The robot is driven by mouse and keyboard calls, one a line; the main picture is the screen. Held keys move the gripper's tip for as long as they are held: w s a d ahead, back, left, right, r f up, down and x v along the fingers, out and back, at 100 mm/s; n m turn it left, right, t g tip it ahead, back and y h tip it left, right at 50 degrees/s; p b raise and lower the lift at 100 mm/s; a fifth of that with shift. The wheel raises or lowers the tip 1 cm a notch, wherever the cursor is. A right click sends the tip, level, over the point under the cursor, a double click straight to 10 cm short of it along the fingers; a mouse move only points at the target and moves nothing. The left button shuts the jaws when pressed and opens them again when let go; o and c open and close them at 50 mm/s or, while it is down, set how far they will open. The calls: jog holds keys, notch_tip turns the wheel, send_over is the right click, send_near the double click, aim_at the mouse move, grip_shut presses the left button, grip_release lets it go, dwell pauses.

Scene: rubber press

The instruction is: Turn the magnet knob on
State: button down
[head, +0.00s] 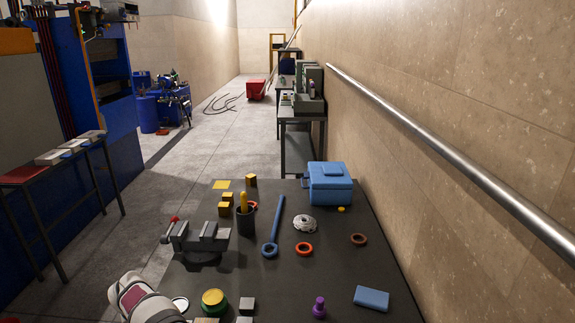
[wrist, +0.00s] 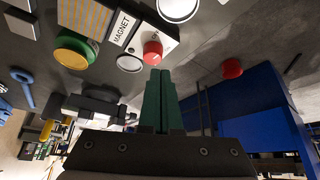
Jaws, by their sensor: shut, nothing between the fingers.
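The magnet knob (wrist: 152,51) is a small red knob on a light panel beside a white label (wrist: 123,27) reading MAGNET, in the wrist view. My gripper (wrist: 160,72) has two dark green fingers closed together with nothing between them. Its tips appear right at the lower edge of the knob in the picture. I cannot tell whether they touch it. I cannot make out the knob or its label in the head view.
A round yellow-topped green piece (head: 213,299) and grey blocks (head: 247,305) are at the table's near edge. A grey vise (head: 197,240), a blue wrench (head: 275,228) and a blue box (head: 329,184) stand farther back. The table's middle right has free room.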

jog(key=f, duration=0.2)
jog(key=w+d+f, duration=0.1)
jog(key=f, duration=0.1)
jog(key=d+f, duration=0.1)
jog(key=f, duration=0.1)
jog(key=shift+w+d, duration=0.1)
jog(key=shift+w, duration=0.2)
jog(key=shift+w+a, duration=0.15)
jog(key=shift+a, duration=0.05)
dwell(0.7)
jog(key=shift+s+a, duration=0.4)
jog(key=shift+a, duration=0.05)
jog(key=shift+s+a, duration=0.2)
jog(key=shift+a, duration=0.3)
dwell(0.3)
